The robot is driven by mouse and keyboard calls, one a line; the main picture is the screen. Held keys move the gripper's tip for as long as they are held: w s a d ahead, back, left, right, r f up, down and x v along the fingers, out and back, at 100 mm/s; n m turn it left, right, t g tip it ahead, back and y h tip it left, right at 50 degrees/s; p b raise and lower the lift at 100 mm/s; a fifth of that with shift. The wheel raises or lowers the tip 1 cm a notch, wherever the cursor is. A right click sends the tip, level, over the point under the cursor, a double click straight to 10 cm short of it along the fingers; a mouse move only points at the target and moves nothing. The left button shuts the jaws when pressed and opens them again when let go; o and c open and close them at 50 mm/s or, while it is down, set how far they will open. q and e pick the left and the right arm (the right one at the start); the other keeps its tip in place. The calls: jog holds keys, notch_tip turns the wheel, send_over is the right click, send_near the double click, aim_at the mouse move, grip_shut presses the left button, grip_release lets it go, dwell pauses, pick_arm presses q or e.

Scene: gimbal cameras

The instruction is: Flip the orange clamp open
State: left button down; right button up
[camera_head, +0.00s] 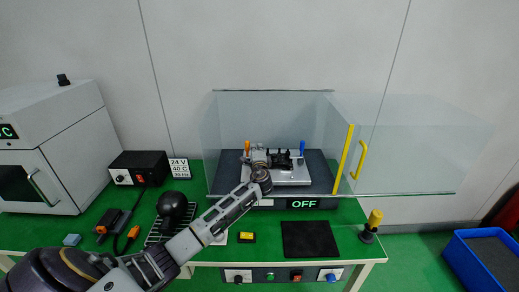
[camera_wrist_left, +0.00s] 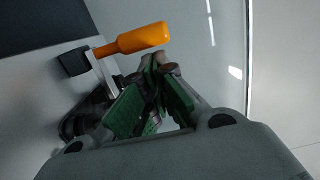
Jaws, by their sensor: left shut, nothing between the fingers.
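The orange clamp (camera_head: 247,147) stands at the left of the fixture inside the glass enclosure, its handle upright in the head view. In the left wrist view its orange handle (camera_wrist_left: 143,38) sits just beyond my fingertips, on a metal arm with a black end. My left gripper (camera_head: 262,160) reaches into the enclosure beside the clamp. In the left wrist view my left gripper (camera_wrist_left: 158,65) has its green-padded fingers together at the tips, with nothing between them. The handle looks close to the fingertips; whether they touch cannot be told. My right gripper is not in view.
A blue-handled clamp (camera_head: 302,147) stands at the right of the fixture plate (camera_head: 290,176). The glass door (camera_head: 410,140) with a yellow handle (camera_head: 358,160) is swung open to the right. An OFF display (camera_head: 304,204) is in front. A dark mat (camera_head: 310,239) lies on the green table.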

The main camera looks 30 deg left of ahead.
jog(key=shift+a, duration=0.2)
pick_arm(q)
jog(key=shift+a, duration=0.1)
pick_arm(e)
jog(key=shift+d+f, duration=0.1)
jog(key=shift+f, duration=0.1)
pick_arm(q)
jog(key=shift+s+n, duration=0.1)
jog(key=shift+n, duration=0.2)
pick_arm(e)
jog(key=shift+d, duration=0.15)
pick_arm(q)
jog(key=shift+a+r+b, duration=0.15)
jog(key=shift+b, duration=0.2)
jog(key=shift+n, duration=0.3)
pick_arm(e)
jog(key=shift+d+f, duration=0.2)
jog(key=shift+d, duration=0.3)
